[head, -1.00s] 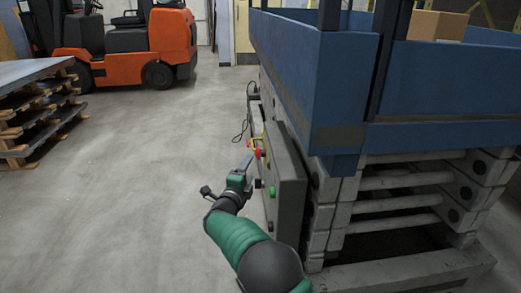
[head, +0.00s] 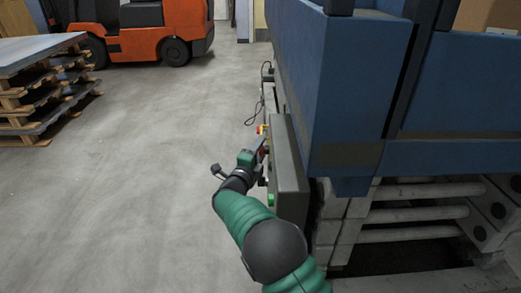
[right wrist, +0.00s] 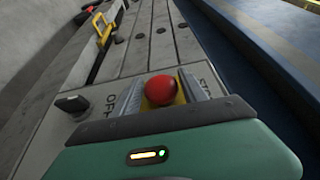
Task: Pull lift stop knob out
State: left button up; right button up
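The red round stop knob (right wrist: 161,90) stands on a yellow base on the lift's grey control box (head: 289,180). My right gripper (right wrist: 166,88) is open, with its two ridged grey fingers on either side of the knob. A strip of yellow shows beside the knob, and I cannot tell whether either finger touches it. In the head view, my right gripper (head: 261,147) is at the box's left face and largely hides the knob. My left gripper is not in view.
A black switch (right wrist: 72,103) sits left of the knob; a yellow handle (right wrist: 103,30) is beyond it. A green button (head: 271,199) is on the box's near part. The blue lift platform (head: 330,100) overhangs on the right. Open floor (head: 150,200) lies left.

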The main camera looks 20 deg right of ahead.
jog(key=shift+d, duration=0.3)
jog(key=c, duration=0.7)
jog(key=shift+f, duration=0.1)
grip_shut()
jog(key=shift+a+p, duration=0.3)
jog(key=shift+a, duration=0.1)
jog(key=shift+w+a, duration=0.15)
jog(key=shift+a, duration=0.2)
jog(key=o, duration=1.1)
grip_release()
jog(key=shift+w+a+f, duration=0.1)
